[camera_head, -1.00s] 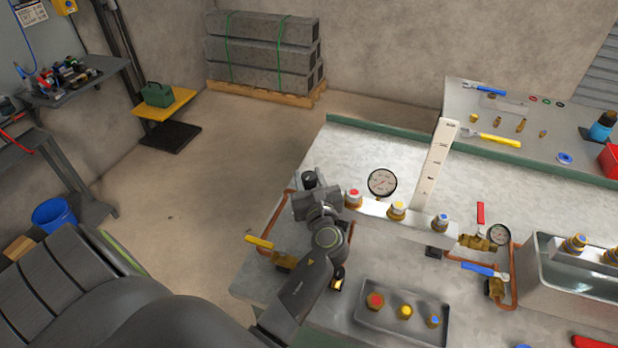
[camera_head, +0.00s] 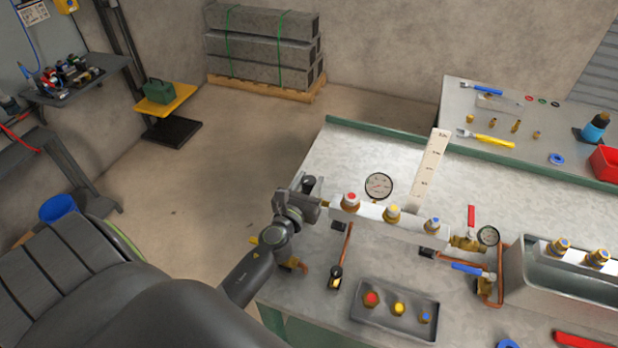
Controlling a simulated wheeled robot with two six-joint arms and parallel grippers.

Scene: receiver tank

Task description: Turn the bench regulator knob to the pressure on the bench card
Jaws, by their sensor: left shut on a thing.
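My left gripper (camera_head: 308,205) is shut at the left end of the pale manifold bar (camera_head: 414,226) on the bench. It appears to be shut on the regulator knob, which the jaws hide. A dark round piece (camera_head: 308,183) shows just behind the jaws. A round white gauge (camera_head: 378,186) stands behind the bar; its needle is too small to read. A tall white card (camera_head: 431,165) with marks stands behind the bar, its print unreadable. My right gripper is not in view.
Red, yellow and blue capped fittings sit along the bar. A grey tray (camera_head: 355,312) with capped fittings lies in front. A red-handled valve (camera_head: 471,218), a second gauge (camera_head: 488,236) and a metal basin (camera_head: 514,282) are to the right. Copper pipe (camera_head: 347,243) runs near my wrist.

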